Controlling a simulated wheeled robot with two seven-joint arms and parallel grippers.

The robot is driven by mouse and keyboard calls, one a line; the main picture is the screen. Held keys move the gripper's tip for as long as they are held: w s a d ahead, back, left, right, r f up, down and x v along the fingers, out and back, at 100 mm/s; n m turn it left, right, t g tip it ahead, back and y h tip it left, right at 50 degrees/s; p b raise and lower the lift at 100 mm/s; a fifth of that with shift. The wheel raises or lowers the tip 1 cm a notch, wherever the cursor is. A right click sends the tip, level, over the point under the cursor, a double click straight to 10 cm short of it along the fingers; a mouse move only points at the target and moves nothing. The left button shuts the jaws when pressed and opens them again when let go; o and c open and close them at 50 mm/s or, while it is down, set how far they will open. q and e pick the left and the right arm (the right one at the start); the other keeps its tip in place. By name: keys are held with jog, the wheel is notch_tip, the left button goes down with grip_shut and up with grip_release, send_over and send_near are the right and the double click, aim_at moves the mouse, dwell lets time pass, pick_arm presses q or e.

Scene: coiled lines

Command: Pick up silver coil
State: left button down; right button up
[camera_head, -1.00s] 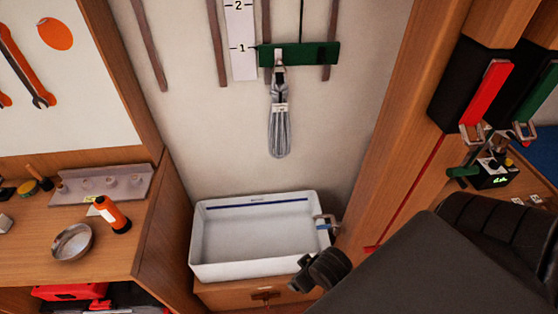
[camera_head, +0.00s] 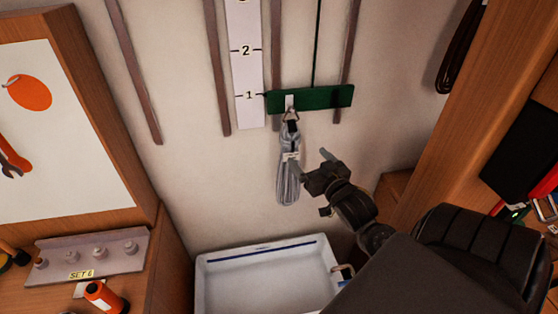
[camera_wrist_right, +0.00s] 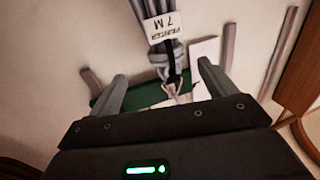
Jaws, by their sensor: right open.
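The silver coil (camera_head: 288,172) hangs from a hook on a green bar (camera_head: 310,98) on the wall, with a white tag around its middle. In the right wrist view the coil (camera_wrist_right: 168,50) hangs between and beyond my fingers, and its tag reads "PAINTER 7 M". My right gripper (camera_head: 312,164) is beside the coil, just to its right in the head view. In the right wrist view the right gripper (camera_wrist_right: 165,85) is open, with nothing between its fingers that I can see held. My left gripper is not in view.
A white bin (camera_head: 265,280) stands below the coil. A numbered white scale (camera_head: 245,65) and several wooden strips are on the wall. A workbench with a SET 6 rack (camera_head: 90,258) and an orange bottle (camera_head: 104,298) is at left. A wooden post (camera_head: 470,110) stands at right.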

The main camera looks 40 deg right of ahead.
aim_at(295, 145)
jog(key=x, duration=0.1)
jog(key=p+x, duration=0.1)
jog(key=x, duration=0.1)
jog(key=shift+w+a+r, duration=0.1)
jog(key=shift+w+r, duration=0.2)
jog(key=shift+w, duration=0.05)
jog(key=shift+w+f+p, duration=0.2)
jog(key=shift+w+p, duration=0.2)
jog(key=shift+w, duration=0.6)
jog(key=shift+s+d, duration=0.1)
jog(key=shift+d, duration=0.15)
jog(key=p+x, duration=0.2)
jog(key=x, duration=0.1)
jog(key=p+x, duration=0.1)
jog(key=shift+w+a+r, duration=0.2)
jog(key=shift+w, duration=0.1)
jog(key=shift+w+d+f, duration=0.1)
jog(key=shift+w, duration=0.2)
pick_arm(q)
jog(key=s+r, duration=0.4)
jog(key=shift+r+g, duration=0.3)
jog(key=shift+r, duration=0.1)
pick_arm(e)
jog(key=shift+s, duration=0.1)
